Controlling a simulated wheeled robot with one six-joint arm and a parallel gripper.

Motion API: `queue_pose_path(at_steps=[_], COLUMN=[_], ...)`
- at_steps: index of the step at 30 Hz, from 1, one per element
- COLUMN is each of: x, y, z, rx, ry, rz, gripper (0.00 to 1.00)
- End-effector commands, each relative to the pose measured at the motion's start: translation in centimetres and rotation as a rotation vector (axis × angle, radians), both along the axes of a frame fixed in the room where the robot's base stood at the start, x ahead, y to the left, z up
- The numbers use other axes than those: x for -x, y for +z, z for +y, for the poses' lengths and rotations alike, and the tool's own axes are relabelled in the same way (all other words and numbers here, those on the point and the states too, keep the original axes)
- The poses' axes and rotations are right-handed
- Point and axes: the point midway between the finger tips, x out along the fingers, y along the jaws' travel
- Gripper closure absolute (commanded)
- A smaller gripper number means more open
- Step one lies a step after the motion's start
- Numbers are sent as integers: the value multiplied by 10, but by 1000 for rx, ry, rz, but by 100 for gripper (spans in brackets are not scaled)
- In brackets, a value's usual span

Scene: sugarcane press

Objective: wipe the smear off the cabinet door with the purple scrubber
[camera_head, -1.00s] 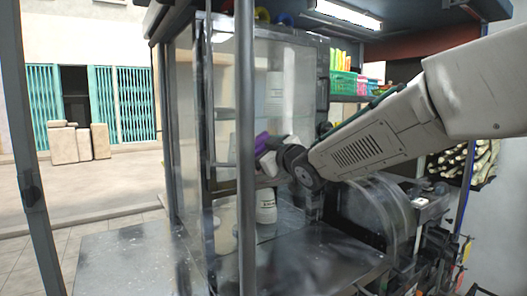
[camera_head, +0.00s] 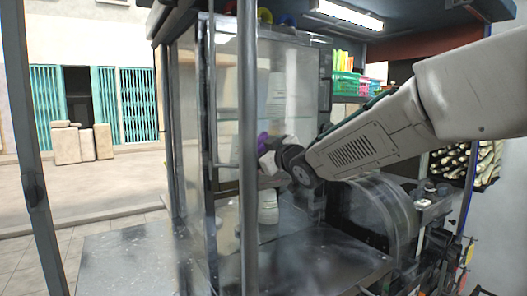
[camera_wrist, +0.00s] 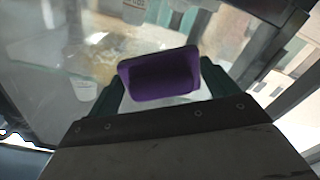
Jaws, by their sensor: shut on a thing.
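The purple scrubber (camera_wrist: 158,75) is held between the two dark green fingers of my gripper (camera_wrist: 162,80) in the wrist view. In the head view only a small purple part (camera_head: 262,141) shows at the tip of my gripper (camera_head: 268,151). The cabinet (camera_head: 285,120) has clear glass panes, and my gripper is in front of them at mid height. I cannot tell whether the scrubber touches the glass door (camera_wrist: 55,55). A faint brownish mark in the wrist view, at upper left, may be the smear (camera_wrist: 96,38); I cannot make out a smear in the head view.
A dark upright post (camera_head: 248,200) stands close to the left of my gripper. White bottles (camera_head: 268,207) stand behind the glass. A dark metal counter (camera_head: 320,262) lies below. A green basket (camera_head: 346,84) sits on a shelf to the right.

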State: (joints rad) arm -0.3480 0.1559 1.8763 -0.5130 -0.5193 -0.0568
Motion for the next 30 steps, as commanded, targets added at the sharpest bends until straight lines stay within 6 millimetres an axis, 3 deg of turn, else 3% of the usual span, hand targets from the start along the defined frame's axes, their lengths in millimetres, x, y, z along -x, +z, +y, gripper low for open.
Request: queue_pose_path(at_steps=[11, 24, 30], x=[-5, -24, -27], y=[1, 0, 0], z=[1, -29, -34], rx=[-1, 1, 0], ry=[0, -1, -1], rz=[-1, -1, 0], gripper=[33, 33, 33])
